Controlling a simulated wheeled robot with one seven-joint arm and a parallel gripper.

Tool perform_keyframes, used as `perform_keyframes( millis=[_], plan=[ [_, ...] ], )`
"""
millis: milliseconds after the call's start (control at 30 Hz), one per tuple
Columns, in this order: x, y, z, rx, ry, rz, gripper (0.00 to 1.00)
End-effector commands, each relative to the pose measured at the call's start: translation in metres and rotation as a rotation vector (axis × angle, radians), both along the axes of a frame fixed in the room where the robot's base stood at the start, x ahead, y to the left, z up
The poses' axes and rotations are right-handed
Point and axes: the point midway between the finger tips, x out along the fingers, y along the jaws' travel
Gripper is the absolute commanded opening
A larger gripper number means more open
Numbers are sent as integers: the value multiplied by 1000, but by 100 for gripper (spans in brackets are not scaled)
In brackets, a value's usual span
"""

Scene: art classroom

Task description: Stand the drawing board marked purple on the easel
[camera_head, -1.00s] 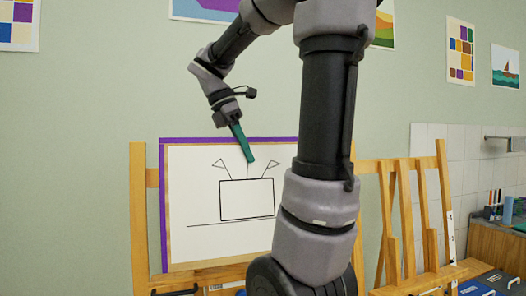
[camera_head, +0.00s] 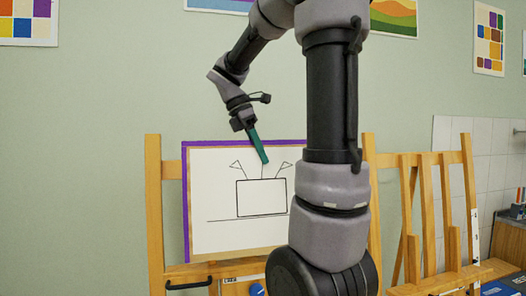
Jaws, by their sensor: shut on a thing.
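The drawing board with a purple edge (camera_head: 206,232) stands upright on the wooden easel (camera_head: 154,215). Its white sheet bears a line drawing of a box with two flags. My forearm hides the board's right part. My gripper (camera_head: 250,127) is in front of the board's upper edge in the picture, pointing down. It is shut on a thin teal-green bar-like thing (camera_head: 260,149), which slants down across the sheet. I cannot tell whether the bar touches the board.
A wooden rack (camera_head: 430,225) stands to the right of the easel. A counter with blue items (camera_head: 502,287) is at the lower right. Pictures hang on the green wall, such as one with coloured squares (camera_head: 490,40).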

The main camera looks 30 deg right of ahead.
Motion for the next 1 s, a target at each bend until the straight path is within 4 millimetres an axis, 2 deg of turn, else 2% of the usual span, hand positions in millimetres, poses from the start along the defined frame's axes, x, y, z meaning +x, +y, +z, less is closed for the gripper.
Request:
perform_keyframes(
  millis=[1000],
  plan=[
    [69,-20,-33,-1,1,1,0]
  ],
)
